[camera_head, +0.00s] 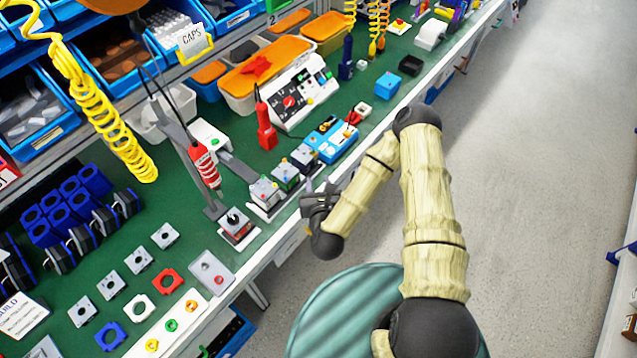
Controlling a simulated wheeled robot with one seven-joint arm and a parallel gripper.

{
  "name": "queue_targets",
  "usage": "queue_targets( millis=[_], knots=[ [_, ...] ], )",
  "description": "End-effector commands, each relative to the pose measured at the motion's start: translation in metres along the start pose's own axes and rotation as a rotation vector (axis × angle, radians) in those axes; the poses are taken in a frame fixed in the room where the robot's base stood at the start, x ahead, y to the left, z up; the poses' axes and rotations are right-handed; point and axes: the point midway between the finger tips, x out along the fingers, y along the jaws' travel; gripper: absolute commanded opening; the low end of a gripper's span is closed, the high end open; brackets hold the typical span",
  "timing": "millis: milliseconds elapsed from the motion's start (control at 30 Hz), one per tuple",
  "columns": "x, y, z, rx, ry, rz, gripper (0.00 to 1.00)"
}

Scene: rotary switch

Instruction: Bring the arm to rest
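My gripper (316,201) is at the end of my arm, near the front edge of the green workbench (190,240). It is small and dark here, and its fingers are too small to show whether they are apart. A box with a dark rotary switch (236,222) sits on a small stand to the left of my gripper. A row of small switch boxes (284,176) lies just beyond and left of the gripper. I cannot tell whether the gripper touches any of them.
A red screwdriver (204,162) hangs above the bench, and yellow coiled hoses (110,120) hang at left. Blue bins (45,110) fill the back left. Coloured plates (166,281) lie at the front left. The grey floor (540,150) at right is clear.

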Motion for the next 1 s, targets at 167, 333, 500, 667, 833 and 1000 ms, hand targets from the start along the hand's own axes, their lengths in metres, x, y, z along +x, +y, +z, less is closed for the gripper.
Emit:
queue_targets(
  millis=[167,333,500,667,833,1000],
  knots=[
    [0.0,0.0,0.0002,0.0,0.0,0.0,0.35],
    [0.0,0.0,0.0002,0.0,0.0,0.0,0.35],
    [0.0,0.0,0.0002,0.0,0.0,0.0,0.35],
    [0.0,0.0,0.0002,0.0,0.0,0.0,0.35],
    [0.0005,0.0002,0.001,-0.011,0.001,0.004,0.35],
    [0.0064,0.003,0.0089,-0.164,0.018,0.063,0.35]
  ],
)
